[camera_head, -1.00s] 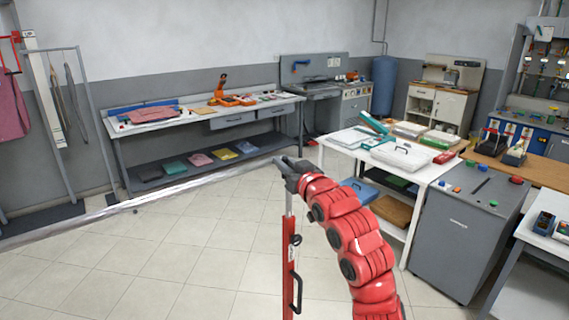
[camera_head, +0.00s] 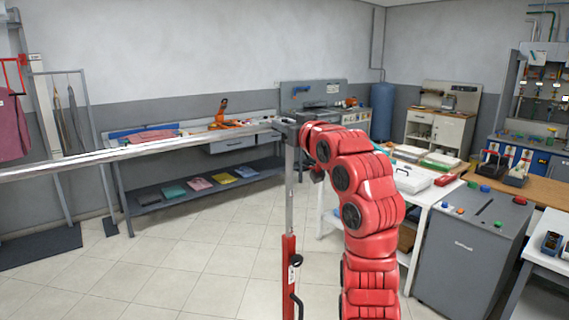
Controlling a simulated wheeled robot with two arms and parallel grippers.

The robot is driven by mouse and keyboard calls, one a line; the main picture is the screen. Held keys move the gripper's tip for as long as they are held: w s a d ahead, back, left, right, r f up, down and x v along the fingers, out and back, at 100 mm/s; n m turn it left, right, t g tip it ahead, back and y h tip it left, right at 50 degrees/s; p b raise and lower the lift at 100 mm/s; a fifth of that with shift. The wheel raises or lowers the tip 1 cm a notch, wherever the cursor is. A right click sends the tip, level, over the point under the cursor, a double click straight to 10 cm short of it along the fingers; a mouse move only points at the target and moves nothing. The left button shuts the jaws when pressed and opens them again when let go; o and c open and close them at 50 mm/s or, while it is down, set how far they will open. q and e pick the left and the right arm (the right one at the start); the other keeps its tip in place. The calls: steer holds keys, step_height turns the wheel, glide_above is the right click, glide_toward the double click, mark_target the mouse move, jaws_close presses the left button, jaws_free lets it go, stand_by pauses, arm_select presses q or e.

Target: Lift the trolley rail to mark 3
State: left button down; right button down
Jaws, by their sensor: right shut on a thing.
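The trolley rail (camera_head: 150,150) is a long silver bar running from the left edge to the middle of the head view. Its near-right end meets the top of a thin silver mast (camera_head: 289,195), which rises out of a red post (camera_head: 289,272) with a black knob, a small white label and a black handle. My right gripper (camera_head: 282,125) is shut on the rail's end at the mast top, and my red arm reaches up to it from below. The rail stands about level with the back bench top in the picture. No mark numbers are readable. My left gripper is out of view.
A long bench (camera_head: 230,132) stands along the back wall, with folded cloths on its lower shelf. A white table (camera_head: 440,190) and a grey cabinet (camera_head: 472,245) stand close on the right. A garment rack is at far left. The tiled floor in the middle is clear.

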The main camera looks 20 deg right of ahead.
step_height(320, 180, up, 11)
steer(key=shift+r, duration=0.2)
steer(key=c, duration=0.8)
jaws_free()
steer(key=shift+s, duration=0.1)
steer(key=shift+f, duration=0.1)
steer(key=s+d+b, duration=0.1)
steer(key=s, duration=0.4)
steer(key=s+b, duration=0.2)
steer(key=s, duration=0.4)
steer(key=s+d+b, duration=0.1)
steer(key=s+b, duration=0.1)
steer(key=s, duration=0.4)
steer(key=shift+s+d, duration=0.1)
steer(key=shift+d, duration=0.25)
